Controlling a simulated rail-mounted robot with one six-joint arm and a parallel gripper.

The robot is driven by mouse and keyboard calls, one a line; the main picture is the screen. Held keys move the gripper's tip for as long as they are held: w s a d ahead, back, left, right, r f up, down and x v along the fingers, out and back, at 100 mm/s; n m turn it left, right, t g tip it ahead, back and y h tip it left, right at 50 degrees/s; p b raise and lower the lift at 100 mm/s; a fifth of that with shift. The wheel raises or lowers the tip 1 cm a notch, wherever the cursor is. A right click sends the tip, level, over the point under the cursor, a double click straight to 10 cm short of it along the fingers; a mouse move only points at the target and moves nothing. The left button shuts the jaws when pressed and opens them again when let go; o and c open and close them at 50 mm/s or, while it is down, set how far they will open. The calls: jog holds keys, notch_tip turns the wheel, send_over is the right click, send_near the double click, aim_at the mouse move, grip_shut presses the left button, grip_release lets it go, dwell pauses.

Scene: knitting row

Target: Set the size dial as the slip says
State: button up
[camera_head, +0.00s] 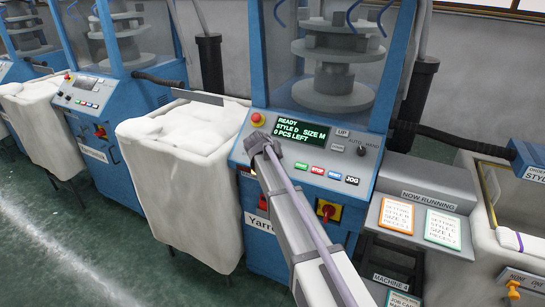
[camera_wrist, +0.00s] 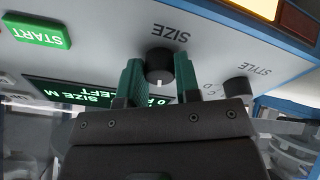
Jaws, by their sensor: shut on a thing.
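The size dial (camera_wrist: 160,64), a black knob under the upside-down label SIZE, sits between the two green fingers of my gripper (camera_wrist: 160,80) in the wrist view. The fingers are shut on it from both sides. In the head view my gripper (camera_head: 262,145) is at the left of the control panel and hides the dial. The display (camera_head: 302,130) reads READY, STYLE D, SIZE M, 0 PCS LEFT. An orange-edged slip (camera_head: 397,215) and a green-edged slip (camera_head: 443,229) lie by the NOW RUNNING sign (camera_head: 430,199); their print is too small to read surely.
The style dial (camera_wrist: 238,88) is close beside my gripper. A green START button (camera_wrist: 38,30) is on the same panel. A red stop button (camera_head: 257,118) and a red-and-yellow switch (camera_head: 328,210) are near my arm. A white fabric-filled bin (camera_head: 175,195) stands left of the machine.

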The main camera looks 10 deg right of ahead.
jog(key=n, duration=0.6)
jog(key=shift+y, duration=0.4)
jog(key=shift+n, duration=0.3)
jog(key=o, duration=0.9)
jog(key=shift+r, duration=0.15)
jog(key=p+v, duration=0.8)
jog(key=v, duration=0.2)
jog(key=shift+s+r, duration=0.15)
jog(key=shift+s, duration=0.1)
